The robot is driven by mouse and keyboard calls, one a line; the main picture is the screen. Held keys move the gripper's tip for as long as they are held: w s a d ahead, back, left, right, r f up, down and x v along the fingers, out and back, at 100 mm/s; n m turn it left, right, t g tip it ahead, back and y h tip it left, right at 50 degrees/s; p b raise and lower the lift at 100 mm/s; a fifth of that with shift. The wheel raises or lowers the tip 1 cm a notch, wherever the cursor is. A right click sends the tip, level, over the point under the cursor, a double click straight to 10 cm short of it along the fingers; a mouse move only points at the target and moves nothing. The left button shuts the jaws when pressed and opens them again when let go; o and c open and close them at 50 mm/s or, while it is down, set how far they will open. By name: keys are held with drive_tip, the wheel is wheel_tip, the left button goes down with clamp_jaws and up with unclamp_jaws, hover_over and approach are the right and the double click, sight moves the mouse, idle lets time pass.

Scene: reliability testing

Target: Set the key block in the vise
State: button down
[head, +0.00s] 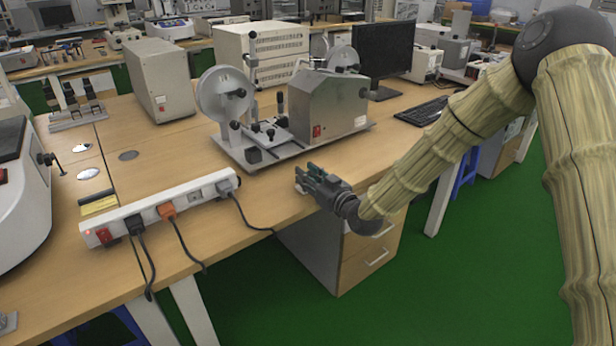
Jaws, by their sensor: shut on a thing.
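My gripper (306,178) is low over the front edge of the wooden bench, just in front of the grey machine. It is shut on a small pale piece (300,188), which I take for the key block. The fingers hide most of the piece, so its shape and any gap to the bench top cannot be told. A low metal fixture (78,118) with dark uprights stands at the back left of the bench. It may be the vise, but it is too small to tell. It is well apart from my gripper.
A white power strip (160,207) with plugged cords lies along the front edge, left of my gripper. The grey machine (325,105) with two round discs stands close behind it. A beige box (160,78), a monitor (388,55) and a keyboard (422,111) stand farther back. Bare wood lies mid-left.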

drive_tip(key=shift+f, duration=0.15)
drive_tip(key=c, duration=1.1)
unclamp_jaws()
drive_tip(key=shift+c, duration=0.2)
drive_tip(key=shift+r, duration=0.25)
drive_tip(key=v, duration=1.2)
